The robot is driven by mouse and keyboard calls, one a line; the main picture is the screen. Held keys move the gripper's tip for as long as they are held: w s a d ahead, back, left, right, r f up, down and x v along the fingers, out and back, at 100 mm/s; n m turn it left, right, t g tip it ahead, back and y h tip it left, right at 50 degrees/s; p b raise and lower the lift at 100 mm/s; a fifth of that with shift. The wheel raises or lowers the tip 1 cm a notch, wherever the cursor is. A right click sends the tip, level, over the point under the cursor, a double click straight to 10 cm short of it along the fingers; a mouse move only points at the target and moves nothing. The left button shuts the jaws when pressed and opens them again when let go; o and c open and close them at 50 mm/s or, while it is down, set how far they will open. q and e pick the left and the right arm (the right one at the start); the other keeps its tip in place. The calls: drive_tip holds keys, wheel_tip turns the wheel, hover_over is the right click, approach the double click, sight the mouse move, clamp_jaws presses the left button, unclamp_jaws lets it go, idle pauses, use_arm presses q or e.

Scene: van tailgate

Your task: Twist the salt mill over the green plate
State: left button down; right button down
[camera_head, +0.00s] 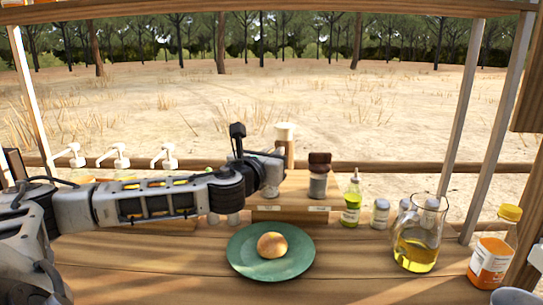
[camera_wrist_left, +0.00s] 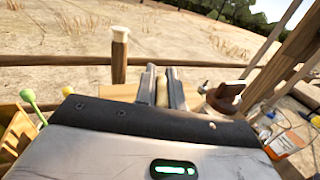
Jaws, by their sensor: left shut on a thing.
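My left gripper (camera_head: 272,168) reaches in from the left, at the wooden riser behind the plate. In the left wrist view its two fingers (camera_wrist_left: 163,88) are shut on a narrow pale piece, which I take to be the salt mill (camera_wrist_left: 162,92). The fingers hide most of it, and I cannot tell whether it rests on the riser. The green plate (camera_head: 240,262) lies on the counter in front of the riser, with a round bun (camera_head: 272,245) on it. My right gripper is in neither view.
A dark-topped mill (camera_head: 319,175) stands on the riser (camera_head: 296,198), right of my gripper. A green-yellow bottle (camera_head: 351,203), shakers (camera_head: 380,213), an oil jug (camera_head: 416,248) and an orange-labelled jar (camera_head: 490,262) stand to the right. A pale-capped post (camera_head: 285,133) rises behind.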

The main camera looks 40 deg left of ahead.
use_arm(q)
drive_tip(key=m+h+b, duration=0.1)
drive_tip(key=h, duration=0.1)
drive_tip(key=m+h+b, duration=0.1)
drive_tip(key=h+b, duration=0.1)
drive_tip(key=shift+d+f+m+t, duration=0.1)
drive_tip(key=shift+f+m+t, duration=0.25)
drive_tip(key=shift+m+t, duration=0.05)
drive_tip(key=h+b, duration=0.1)
drive_tip(key=m+h+b, duration=0.2)
drive_tip(key=h, duration=0.1)
drive_tip(key=shift+d+r, duration=0.15)
drive_tip(key=shift+d, duration=0.1)
drive_tip(key=shift+d+r+m+h+b, duration=0.1)
drive_tip(key=shift+m+h+b, duration=0.6)
drive_tip(key=shift+h, duration=0.1)
drive_tip(key=shift+m+g+h+b, duration=0.3)
drive_tip(key=shift+g+h+b, duration=0.1)
drive_tip(key=shift+h, duration=0.2)
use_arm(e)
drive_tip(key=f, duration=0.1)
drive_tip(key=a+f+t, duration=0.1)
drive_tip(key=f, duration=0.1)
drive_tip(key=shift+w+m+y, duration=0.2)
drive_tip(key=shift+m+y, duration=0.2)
